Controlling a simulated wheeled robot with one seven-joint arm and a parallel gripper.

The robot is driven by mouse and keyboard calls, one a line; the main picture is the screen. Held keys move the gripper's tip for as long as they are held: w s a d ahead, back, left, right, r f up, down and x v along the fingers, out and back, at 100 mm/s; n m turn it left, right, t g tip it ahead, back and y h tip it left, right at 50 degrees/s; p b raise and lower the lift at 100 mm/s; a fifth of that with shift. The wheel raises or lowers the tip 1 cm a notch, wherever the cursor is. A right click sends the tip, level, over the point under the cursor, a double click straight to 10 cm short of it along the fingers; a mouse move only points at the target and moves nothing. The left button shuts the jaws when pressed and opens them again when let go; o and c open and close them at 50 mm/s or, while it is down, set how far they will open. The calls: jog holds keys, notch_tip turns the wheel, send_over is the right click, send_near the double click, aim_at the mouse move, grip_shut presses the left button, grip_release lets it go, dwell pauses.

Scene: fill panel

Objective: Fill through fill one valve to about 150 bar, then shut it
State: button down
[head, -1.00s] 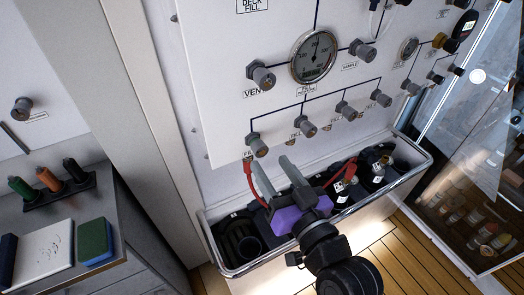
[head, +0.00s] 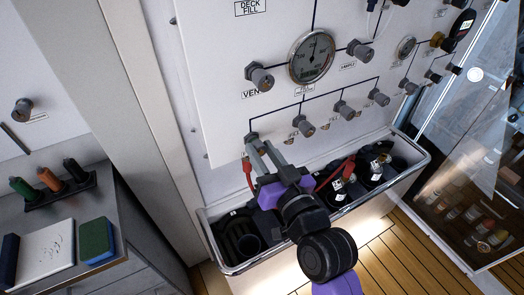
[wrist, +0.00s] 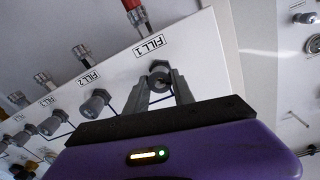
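The fill one valve is a grey knob (wrist: 160,76) under the FILL 1 label (wrist: 149,46) in the wrist view. In the head view it is at the lower left of the white panel, mostly hidden by my fingers. My gripper (head: 260,146) has one finger on each side of the knob, close against it, and appears shut on it. My gripper (wrist: 161,84) also shows so in the wrist view. The round pressure gauge (head: 311,56) is above on the panel, its needle pointing roughly upward; its figures are too small to read.
More fill knobs (head: 303,125) run to the right of fill one. The vent knob (head: 260,76) is above. A trough (head: 232,269) with dark cylinders and red hoses (head: 329,178) stands below. A counter with pens and a sponge (head: 97,241) is at left.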

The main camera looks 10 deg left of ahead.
jog(key=shift+r+m+p, duration=0.15)
jog(key=shift+m+p, duration=0.25)
jog(key=shift+m, duration=0.7)
jog(key=c, duration=1.1)
grip_release()
jog(key=shift+b+v, duration=0.7)
jog(key=shift+v, duration=3.25)
